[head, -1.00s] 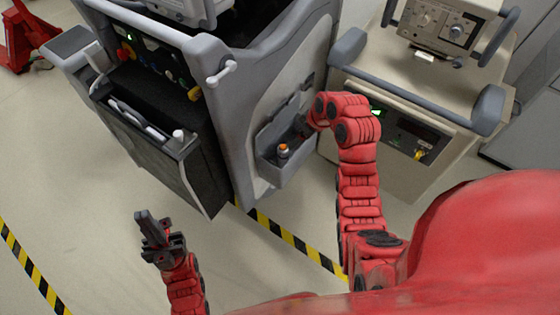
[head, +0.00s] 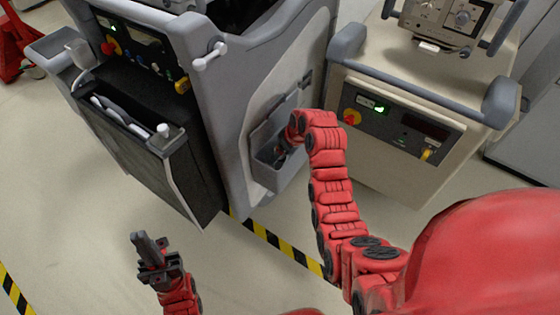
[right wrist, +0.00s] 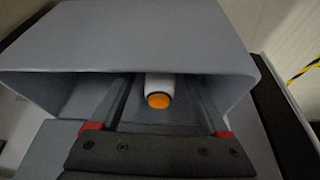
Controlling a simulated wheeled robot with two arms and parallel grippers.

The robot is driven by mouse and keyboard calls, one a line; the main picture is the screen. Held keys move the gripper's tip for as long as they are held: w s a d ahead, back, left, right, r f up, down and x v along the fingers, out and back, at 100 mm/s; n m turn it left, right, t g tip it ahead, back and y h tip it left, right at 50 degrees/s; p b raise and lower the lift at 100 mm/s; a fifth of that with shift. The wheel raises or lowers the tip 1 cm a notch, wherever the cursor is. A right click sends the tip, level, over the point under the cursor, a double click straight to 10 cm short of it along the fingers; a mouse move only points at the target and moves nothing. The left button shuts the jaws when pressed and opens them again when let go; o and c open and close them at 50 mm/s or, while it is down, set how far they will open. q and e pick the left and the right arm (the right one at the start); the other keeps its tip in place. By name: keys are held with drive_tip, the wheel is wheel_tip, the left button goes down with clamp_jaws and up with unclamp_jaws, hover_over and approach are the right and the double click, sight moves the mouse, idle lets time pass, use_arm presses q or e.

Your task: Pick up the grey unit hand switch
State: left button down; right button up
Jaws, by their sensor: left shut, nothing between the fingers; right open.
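The grey unit hand switch (right wrist: 159,92) shows in the right wrist view as a pale cylinder with an orange button end. It sits inside the grey holder (right wrist: 150,35) on the grey unit's side. My right gripper (right wrist: 158,84) is open, its fingers reaching into the holder on either side of the switch, with visible gaps. In the head view my right gripper is at the holder (head: 262,137), and my wrist and gripper largely hide the switch. My left gripper (head: 138,240) is shut and empty, low over the floor at the left.
The grey unit (head: 205,125) carries a control panel and a black side pocket. A beige cart (head: 375,165) with a grey bumper rail stands close to its right. Yellow-black floor tape (head: 275,240) runs below. The floor around my left gripper is clear.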

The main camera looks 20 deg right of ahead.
drive_tip(key=shift+x, duration=1.15)
clamp_jaws()
